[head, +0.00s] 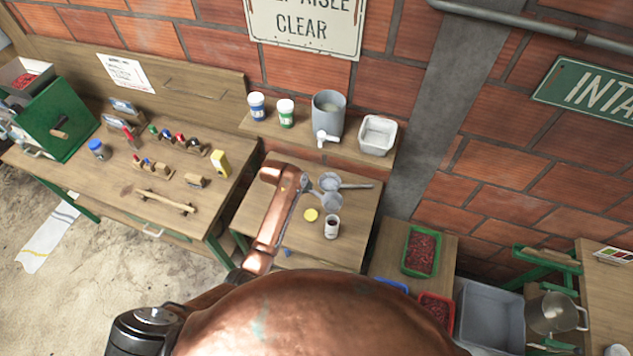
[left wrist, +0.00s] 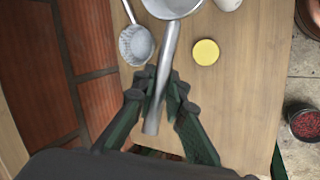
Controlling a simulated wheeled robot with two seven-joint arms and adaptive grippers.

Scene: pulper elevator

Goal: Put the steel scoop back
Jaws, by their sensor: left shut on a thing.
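The steel scoop has a long grey handle (left wrist: 170,48) and a round bowl, cut off at the top of the left wrist view. My left gripper (left wrist: 160,88) is shut on this handle; the handle end sticks out between the fingers. In the head view my copper-coloured arm hides most of the gripper, and a grey bowl that looks like the scoop's (head: 332,200) shows right of it. I cannot tell if the scoop touches the wooden table (head: 357,240). A smaller scoop or strainer (left wrist: 136,45) lies left of the handle in the left wrist view. My right gripper is not in view.
A yellow disc (head: 310,215) and a white cup (head: 332,227) are close to the scoop. A shelf behind holds two jars, a grey container (head: 328,115) and a white tub (head: 378,135). A tool bench (head: 115,185) stands left; a red-filled green tray (head: 421,250) stands right.

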